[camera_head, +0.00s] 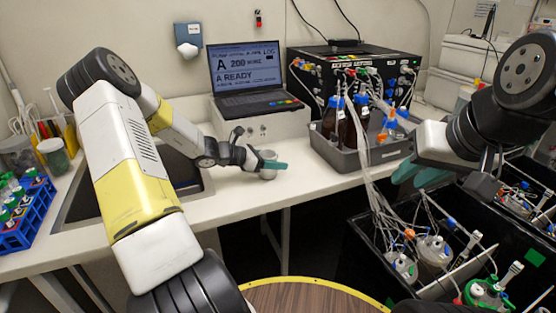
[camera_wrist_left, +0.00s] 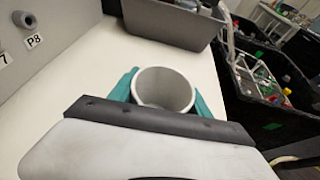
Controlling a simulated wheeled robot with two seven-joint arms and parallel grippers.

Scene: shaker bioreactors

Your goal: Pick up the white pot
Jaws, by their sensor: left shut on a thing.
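The white pot (camera_head: 268,164) is a small round open-topped cup on the white bench in front of the laptop. In the left wrist view the pot (camera_wrist_left: 163,90) sits between the two teal fingers, and its inside looks empty. My left gripper (camera_head: 270,166) is shut on the pot, with a finger on each side of it. I cannot tell whether the pot's base touches the bench. My right gripper (camera_head: 420,174) is at the right, above the black shaker box, with its teal fingers apart and nothing seen between them.
A grey tray (camera_head: 345,158) with brown bottles stands right of the pot. A laptop (camera_head: 246,75) on a white unit is behind it. A sink lies left, near a blue tube rack (camera_head: 28,212). Tubes hang over the bench edge into the black box (camera_head: 375,265).

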